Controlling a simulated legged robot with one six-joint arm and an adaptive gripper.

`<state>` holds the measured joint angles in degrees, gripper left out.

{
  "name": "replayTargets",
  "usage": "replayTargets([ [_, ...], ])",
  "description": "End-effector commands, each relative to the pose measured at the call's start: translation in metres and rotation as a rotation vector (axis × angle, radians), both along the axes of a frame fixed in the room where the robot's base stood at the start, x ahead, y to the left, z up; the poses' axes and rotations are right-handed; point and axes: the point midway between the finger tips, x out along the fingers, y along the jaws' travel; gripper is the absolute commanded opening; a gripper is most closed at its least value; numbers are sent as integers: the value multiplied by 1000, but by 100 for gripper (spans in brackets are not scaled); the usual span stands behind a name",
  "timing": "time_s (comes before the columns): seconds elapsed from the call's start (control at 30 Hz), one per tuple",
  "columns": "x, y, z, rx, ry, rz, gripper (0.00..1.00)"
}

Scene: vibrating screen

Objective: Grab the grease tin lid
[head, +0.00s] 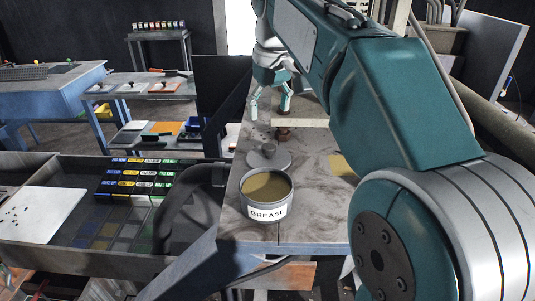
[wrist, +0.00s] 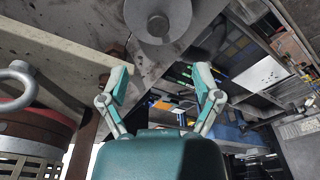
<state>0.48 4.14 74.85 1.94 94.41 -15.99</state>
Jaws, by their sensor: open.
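The grease tin (head: 267,197) stands upright and open on the workbench in the head view, with a white GREASE label. Its grey lid (head: 268,155) with a round knob lies on the bench just behind the tin. In the wrist view the lid (wrist: 158,17) shows at the top centre, cut by the frame edge, with its knob facing me. My gripper (head: 270,103) is behind the lid in the head view, apart from it. Its two fingers are spread and empty in the wrist view (wrist: 163,88).
The workbench (head: 313,205) has a yellow patch (head: 342,165) at right and a small rusty part (head: 283,135) behind the lid. A tray with boxed items (head: 135,180) sits at left. In the wrist view, a red-brown object with a metal ring (wrist: 18,85) is at left.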

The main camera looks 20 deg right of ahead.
Motion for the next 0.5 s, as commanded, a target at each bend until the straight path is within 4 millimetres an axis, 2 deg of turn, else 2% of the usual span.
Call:
replayTargets([
  [0.13,2,1,-26,0,4,0,82],
  [0.37,4,1,-46,0,1,0,82],
  [0.5,4,-3,-66,0,2,0,82],
])
